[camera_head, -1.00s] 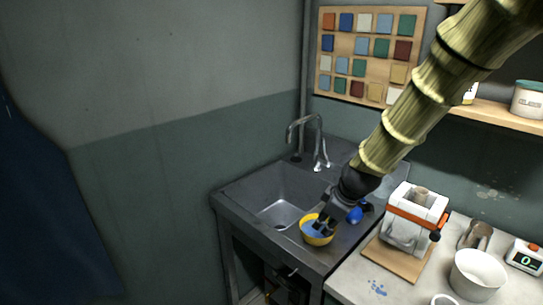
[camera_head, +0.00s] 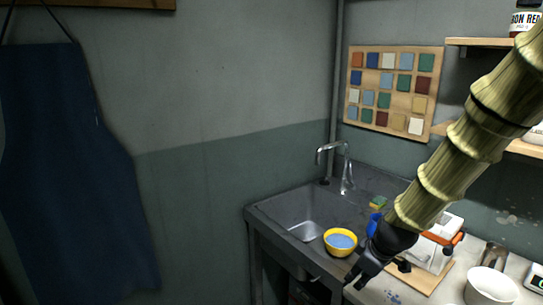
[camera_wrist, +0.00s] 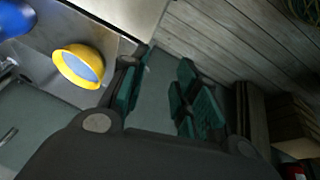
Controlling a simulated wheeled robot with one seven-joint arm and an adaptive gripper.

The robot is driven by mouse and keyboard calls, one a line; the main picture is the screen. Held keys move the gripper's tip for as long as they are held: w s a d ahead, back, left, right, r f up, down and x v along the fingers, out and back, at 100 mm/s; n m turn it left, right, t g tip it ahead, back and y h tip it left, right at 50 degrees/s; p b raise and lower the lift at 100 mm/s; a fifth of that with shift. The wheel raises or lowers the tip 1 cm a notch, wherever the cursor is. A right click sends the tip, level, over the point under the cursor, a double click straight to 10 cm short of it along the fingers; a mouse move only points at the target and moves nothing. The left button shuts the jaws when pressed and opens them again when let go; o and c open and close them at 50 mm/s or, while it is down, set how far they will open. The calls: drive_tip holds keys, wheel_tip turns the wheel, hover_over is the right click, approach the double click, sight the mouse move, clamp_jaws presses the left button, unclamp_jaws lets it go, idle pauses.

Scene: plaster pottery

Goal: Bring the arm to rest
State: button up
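My bamboo-like arm (camera_head: 455,160) reaches down from the upper right in the head view. My gripper (camera_head: 357,277) hangs at its end, in front of the counter edge and apart from the yellow bowl. In the wrist view its green-padded fingers (camera_wrist: 160,92) are spread apart with nothing between them. The yellow bowl (camera_head: 341,252) holds something blue and stands on the sink's drainboard; it also shows in the wrist view (camera_wrist: 62,65), left of the fingers.
A metal sink (camera_head: 305,212) with a faucet (camera_head: 346,170) stands behind the bowl. A white machine with an orange strap (camera_head: 437,250) and a white bowl (camera_head: 490,287) are on the right counter, near my arm. A blue apron (camera_head: 75,170) hangs at left.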

drive_tip(key=s+f+m+g+h, duration=0.1)
drive_tip(key=s+f+m, duration=0.1)
drive_tip(key=s+f, duration=0.35)
drive_tip(key=s+f+m, duration=0.1)
drive_tip(key=s+f, duration=0.1)
drive_tip(key=f, duration=0.7)
drive_tip(key=s+f+m+g, duration=0.1)
drive_tip(key=s+f+m, duration=0.1)
drive_tip(key=s+f, duration=0.4)
drive_tip(key=s+f+m+g, duration=0.1)
drive_tip(key=s+f, duration=0.6)
drive_tip(key=s, duration=0.7)
drive_tip(key=s+a+f+m+g, duration=0.1)
drive_tip(key=s+f+m, duration=0.3)
drive_tip(key=s+f, duration=0.3)
drive_tip(key=s, duration=0.3)
drive_tip(key=shift+h, duration=0.3)
